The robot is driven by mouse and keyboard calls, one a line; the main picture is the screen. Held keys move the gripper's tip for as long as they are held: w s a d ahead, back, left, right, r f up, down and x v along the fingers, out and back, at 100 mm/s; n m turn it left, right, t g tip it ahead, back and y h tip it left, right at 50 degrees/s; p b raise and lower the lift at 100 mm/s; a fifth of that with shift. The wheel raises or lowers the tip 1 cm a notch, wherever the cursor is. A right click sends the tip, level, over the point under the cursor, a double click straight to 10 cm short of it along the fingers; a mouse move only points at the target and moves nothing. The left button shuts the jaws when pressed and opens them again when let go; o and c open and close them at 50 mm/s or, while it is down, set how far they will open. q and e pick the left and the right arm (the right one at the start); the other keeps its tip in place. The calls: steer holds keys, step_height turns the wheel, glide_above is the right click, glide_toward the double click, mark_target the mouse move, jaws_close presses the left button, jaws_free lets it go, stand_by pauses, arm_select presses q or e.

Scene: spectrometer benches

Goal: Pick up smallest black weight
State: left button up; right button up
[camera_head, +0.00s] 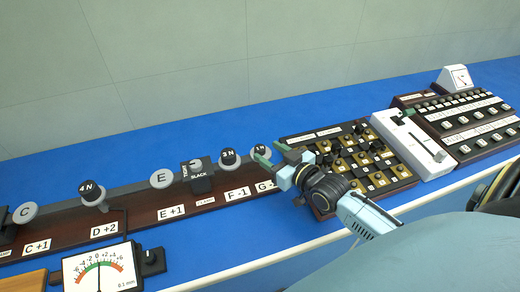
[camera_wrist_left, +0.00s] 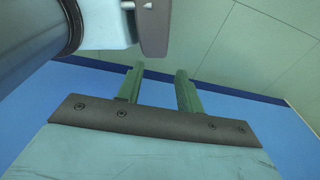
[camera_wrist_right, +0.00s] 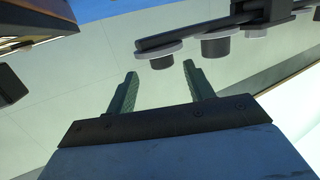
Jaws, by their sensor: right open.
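Black round weights sit on grey discs along a rail: one marked 4 N (camera_head: 86,188), one marked 3 N (camera_head: 228,156), and a smaller-looking one marked N (camera_head: 260,149), its digit unclear and its edge beside my fingers. My right gripper (camera_head: 271,153) is open and empty by this last weight, coming from the right. In the right wrist view, the open fingers (camera_wrist_right: 159,70) point toward dark cylinders with grey discs (camera_wrist_right: 158,52); the nearest disc lies just beyond the gap.
Grey discs C (camera_head: 25,213) and E (camera_head: 162,178) and a black block (camera_head: 196,177) share the rail. A dial gauge (camera_head: 101,268) stands in front. A switch panel (camera_head: 364,160) and a white slider unit (camera_head: 412,144) lie to the right.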

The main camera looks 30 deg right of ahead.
mark_target(263, 150)
steer(key=x, duration=0.4)
steer(key=shift+s+a, duration=0.1)
steer(key=shift+a, duration=0.1)
steer(key=shift+w+f, duration=0.1)
steer(key=shift+w, duration=0.2)
arm_select(q)
steer(key=shift+s+f, duration=0.15)
steer(key=shift+s, duration=0.55)
arm_select(e)
steer(key=c, duration=1.1)
